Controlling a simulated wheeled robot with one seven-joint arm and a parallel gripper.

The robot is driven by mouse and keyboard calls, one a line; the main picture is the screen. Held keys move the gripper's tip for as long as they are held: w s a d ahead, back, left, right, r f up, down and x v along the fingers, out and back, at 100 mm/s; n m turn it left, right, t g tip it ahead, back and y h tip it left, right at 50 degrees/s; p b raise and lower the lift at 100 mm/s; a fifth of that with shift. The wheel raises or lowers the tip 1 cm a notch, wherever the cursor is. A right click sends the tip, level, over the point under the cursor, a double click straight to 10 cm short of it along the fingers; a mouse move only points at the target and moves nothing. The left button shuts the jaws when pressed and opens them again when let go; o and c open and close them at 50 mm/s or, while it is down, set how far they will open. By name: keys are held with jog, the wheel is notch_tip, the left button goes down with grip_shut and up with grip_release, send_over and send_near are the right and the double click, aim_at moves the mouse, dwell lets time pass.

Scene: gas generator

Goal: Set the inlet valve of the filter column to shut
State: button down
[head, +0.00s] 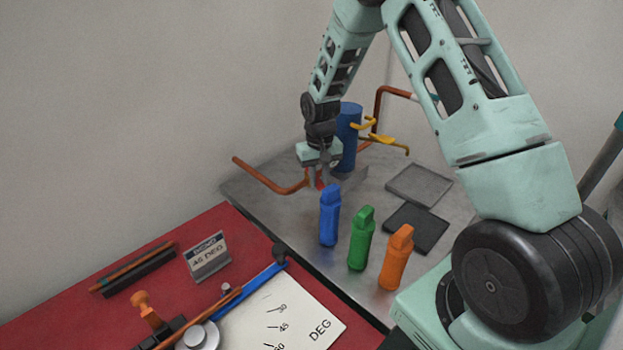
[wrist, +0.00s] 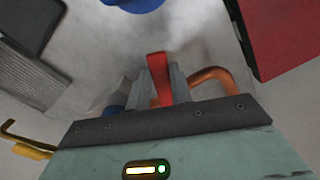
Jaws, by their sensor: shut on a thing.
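The filter column (head: 349,132) is a blue cylinder at the back of the metal bench, partly hidden behind my gripper. A copper inlet pipe (head: 265,179) runs to it from the left and also shows in the wrist view (wrist: 217,76). The inlet valve's red handle (head: 319,184) shows just below my gripper (head: 321,171). In the wrist view, my gripper (wrist: 160,82) is shut on the red handle (wrist: 158,66), with a grey finger on each side. The valve body is hidden by my gripper, and I cannot tell the valve's setting.
Blue (head: 329,214), green (head: 361,238) and orange (head: 396,257) bottles stand in front. Two flat dark plates (head: 416,229) lie to the right. Yellow handles (head: 381,138) stick out right of the column. A red surface (head: 235,224) with a protractor board (head: 300,318) is at front left.

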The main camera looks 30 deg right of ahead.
jog(key=shift+d+n, duration=0.85)
jog(key=shift+n, duration=0.4)
jog(key=shift+d+n, duration=0.8)
jog(key=shift+n, duration=0.45)
jog(key=c, duration=1.2)
grip_release()
jog(key=shift+d, duration=0.1)
jog(key=shift+c, duration=0.2)
jog(key=shift+r, duration=0.15)
notch_tip(320, 180, up, 17)
jog(key=b, duration=0.2)
jog(key=shift+r+b, duration=0.15)
jog(key=shift+b, duration=0.2)
